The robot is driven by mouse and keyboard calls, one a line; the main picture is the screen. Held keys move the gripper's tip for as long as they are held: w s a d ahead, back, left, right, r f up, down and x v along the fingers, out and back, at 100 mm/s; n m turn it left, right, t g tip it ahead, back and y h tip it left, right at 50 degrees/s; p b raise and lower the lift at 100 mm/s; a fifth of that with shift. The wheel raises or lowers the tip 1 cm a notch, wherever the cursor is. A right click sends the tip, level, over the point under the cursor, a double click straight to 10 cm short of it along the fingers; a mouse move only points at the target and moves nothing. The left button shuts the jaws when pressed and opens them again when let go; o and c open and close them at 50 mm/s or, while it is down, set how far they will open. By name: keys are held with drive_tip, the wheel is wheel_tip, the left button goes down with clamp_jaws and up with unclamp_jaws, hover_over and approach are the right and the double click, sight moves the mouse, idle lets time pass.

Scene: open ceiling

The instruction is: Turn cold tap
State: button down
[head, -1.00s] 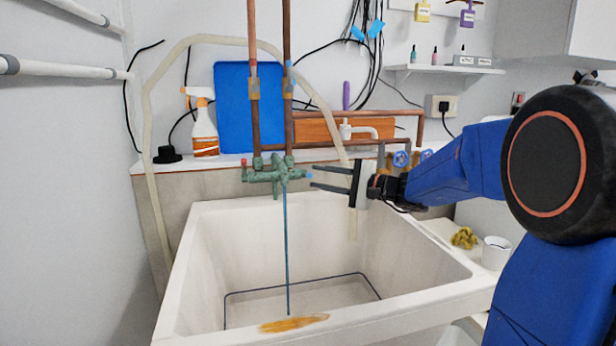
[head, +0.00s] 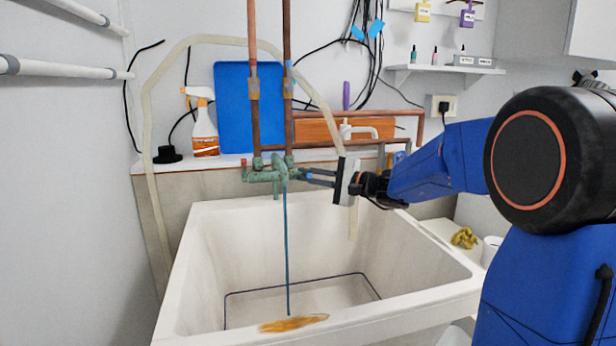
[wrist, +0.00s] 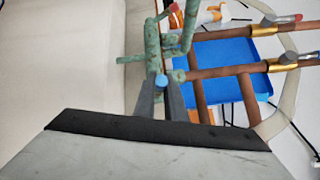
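The green, weathered tap body (head: 268,172) is fixed to the copper pipes above the white sink. The cold tap is its blue-ended handle (wrist: 161,81) on the right side. A red end (head: 244,163) marks the other side. My gripper (head: 308,177) reaches in from the right, its two dark fingers pointing left at the blue end. In the wrist view the blue end shows between the two fingertips, which stand apart on either side of it. I cannot tell whether they touch it.
Two upright copper pipes (head: 254,120) rise behind the tap. A spray bottle (head: 204,130) and blue board (head: 232,110) stand behind. A pale hose (head: 148,130) arches over. The sink basin is open below.

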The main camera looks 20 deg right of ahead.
drive_tip(key=shift+w+r+m+g+h, duration=0.1)
drive_tip(key=shift+r+m+g+h, duration=0.35)
drive_tip(key=shift+m+g, duration=0.15)
drive_tip(key=shift+w+r+m+g+h, duration=0.25)
drive_tip(key=shift+r+m+g+h, duration=0.2)
drive_tip(key=shift+m+g, duration=0.2)
drive_tip(key=c, duration=1.8)
unclamp_jaws()
drive_tip(key=v, duration=1.7)
drive_tip(key=shift+s+d, duration=0.1)
drive_tip(key=shift+d, duration=0.1)
